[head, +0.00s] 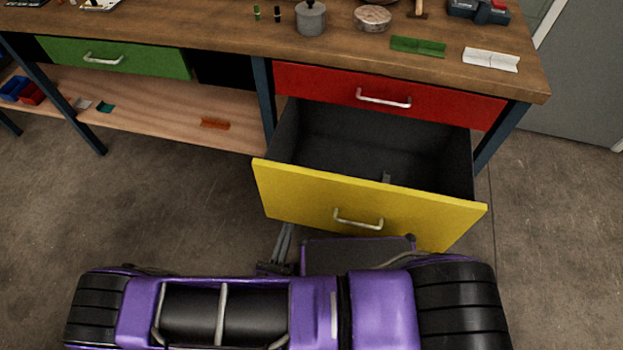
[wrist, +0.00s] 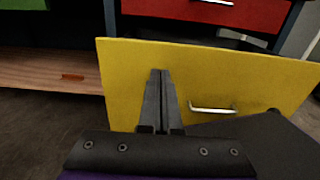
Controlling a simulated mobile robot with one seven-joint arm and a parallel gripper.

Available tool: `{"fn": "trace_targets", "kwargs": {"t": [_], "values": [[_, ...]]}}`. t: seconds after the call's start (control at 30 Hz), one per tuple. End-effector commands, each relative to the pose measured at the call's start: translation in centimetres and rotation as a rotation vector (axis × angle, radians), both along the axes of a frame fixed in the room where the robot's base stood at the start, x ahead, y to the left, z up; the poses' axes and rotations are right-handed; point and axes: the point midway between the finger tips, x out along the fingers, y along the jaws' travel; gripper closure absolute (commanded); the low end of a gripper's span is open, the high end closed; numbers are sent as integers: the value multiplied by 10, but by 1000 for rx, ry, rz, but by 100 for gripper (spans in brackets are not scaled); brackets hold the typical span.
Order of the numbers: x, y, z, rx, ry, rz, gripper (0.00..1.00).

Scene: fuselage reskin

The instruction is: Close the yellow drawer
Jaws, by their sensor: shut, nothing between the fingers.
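The yellow drawer (head: 300,195) is pulled far out below the red drawer, with its dark grey inside showing in the head view. Its front panel also fills the middle of the wrist view (wrist: 130,70). Its silver handle (head: 358,220) sits on the front face and shows right of my fingers in the wrist view (wrist: 212,109). My gripper (wrist: 160,75) is shut and empty, in front of the yellow panel and left of the handle. In the head view its fingers (head: 288,228) show at the panel's lower edge. I cannot tell whether they touch the panel.
The red drawer (head: 440,97) above and the green drawer (head: 150,58) at left are shut. The wooden bench top (head: 200,28) holds a grey pot (head: 311,18) and small parts. An orange piece (head: 215,123) lies on the lower shelf. Bare floor (head: 550,220) lies to the right.

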Motion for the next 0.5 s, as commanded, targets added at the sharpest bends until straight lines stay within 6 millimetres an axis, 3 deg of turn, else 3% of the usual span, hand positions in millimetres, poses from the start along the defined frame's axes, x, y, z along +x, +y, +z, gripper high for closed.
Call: {"fn": "trace_targets", "kwargs": {"t": [0.27,0.5], "values": [[9,-3,0,2,-1,-3,100],[52,-15,0,0,-2,-5,100]]}}
